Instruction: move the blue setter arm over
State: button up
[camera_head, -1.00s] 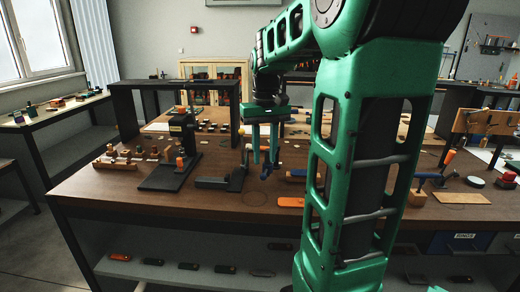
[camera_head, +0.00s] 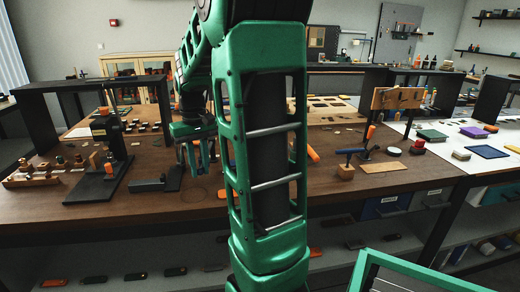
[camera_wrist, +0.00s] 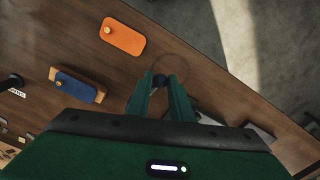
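The blue setter arm (camera_wrist: 75,87) is a short blue bar with a brass knob at one end. It lies along an orange-brown block in the wrist view, left of my gripper and apart from it. My arm hides it in the head view. My gripper (camera_wrist: 161,86) points down over the bench, and it also shows in the head view (camera_head: 195,160). An orange plate (camera_wrist: 123,37) with a brass knob lies above left in the wrist view.
A black stand (camera_head: 105,170) and a low black block (camera_head: 155,184) are left of my gripper. A blue-handled lever on a wooden block (camera_head: 346,172) is to the right. A faint ring marks the bench under my gripper. The bench's front edge is close.

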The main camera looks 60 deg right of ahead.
jog(key=shift+r, duration=0.1)
jog(key=shift+s+d, duration=1.2)
jog(key=shift+s, duration=0.05)
jog(key=shift+s+d, duration=0.45)
jog(key=shift+s, duration=0.2)
jog(key=shift+s+d, duration=0.4)
jog(key=shift+s, duration=0.2)
jog(key=shift+s+d, duration=0.6)
jog(key=shift+d, duration=0.3)
jog(key=shift+s+d, duration=0.6)
jog(key=shift+d, duration=0.35)
jog(key=shift+s+d, duration=0.6)
jog(key=shift+d, duration=0.3)
jog(key=shift+d, duration=0.1)
jog(key=shift+s+d, duration=0.3)
jog(key=shift+d, duration=0.7)
jog(key=shift+s+d, duration=0.35)
jog(key=shift+d, duration=0.7)
jog(key=shift+s+d, duration=0.3)
jog(key=shift+d, duration=0.7)
